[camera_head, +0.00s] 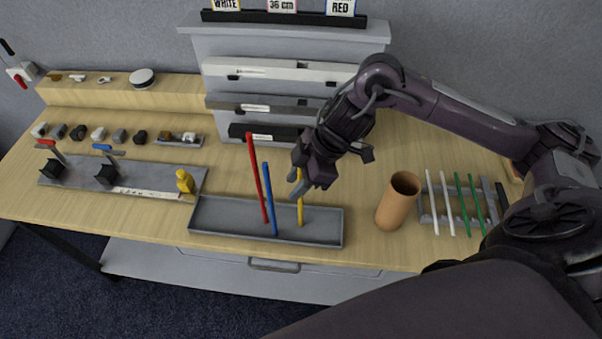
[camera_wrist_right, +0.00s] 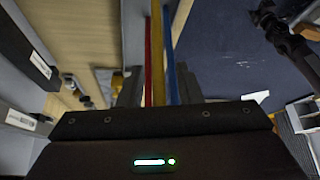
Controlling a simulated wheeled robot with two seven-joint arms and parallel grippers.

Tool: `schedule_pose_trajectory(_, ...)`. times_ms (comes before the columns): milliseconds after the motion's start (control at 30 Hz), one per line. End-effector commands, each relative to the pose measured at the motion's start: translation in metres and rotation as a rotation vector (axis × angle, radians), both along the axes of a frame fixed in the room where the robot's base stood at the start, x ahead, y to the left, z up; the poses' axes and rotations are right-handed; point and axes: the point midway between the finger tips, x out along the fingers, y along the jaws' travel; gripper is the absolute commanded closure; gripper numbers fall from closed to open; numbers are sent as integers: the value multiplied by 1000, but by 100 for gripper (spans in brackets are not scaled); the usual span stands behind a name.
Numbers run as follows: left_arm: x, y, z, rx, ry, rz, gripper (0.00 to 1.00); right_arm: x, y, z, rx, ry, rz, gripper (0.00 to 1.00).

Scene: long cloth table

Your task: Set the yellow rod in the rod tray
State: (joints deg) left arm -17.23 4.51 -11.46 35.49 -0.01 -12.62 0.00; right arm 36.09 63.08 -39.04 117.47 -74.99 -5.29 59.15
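The yellow rod (camera_head: 300,211) stands about upright, its lower end inside the grey rod tray (camera_head: 335,236); its upper part is hidden by my right gripper (camera_head: 308,184) in the head view. A red rod (camera_head: 256,175) and a blue rod (camera_head: 268,195) stand in the same tray, left of it.
A brown cylinder (camera_head: 398,201) stands right of the tray. A rack (camera_head: 427,216) with white and green rods lies farther right. A grey plate with black blocks (camera_head: 150,178) and a yellow figure (camera_head: 184,181) is on the left. Grey shelves (camera_head: 290,45) rise behind.

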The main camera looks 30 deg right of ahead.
Motion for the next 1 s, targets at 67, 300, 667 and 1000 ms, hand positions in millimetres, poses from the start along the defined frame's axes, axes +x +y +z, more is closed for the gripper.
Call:
schedule_pose_trajectory(67, 0, 0, 0, 0, 0, 0, 11, 0, -2, 5, -1, -2, 0, 68)
schedule_pose_trajectory(300, 1, 0, -10, 0, -1, -1, 11, -6, -23, 43, -2, -7, -2, 68)
schedule_pose_trajectory(667, 1, 0, -8, 1, -1, -1, 11, -16, -51, 102, -1, -2, -2, 68)
schedule_pose_trajectory(1000, 1, 1, -8, 1, -2, -1, 11, -18, -54, 108, 1, 1, 0, 68)
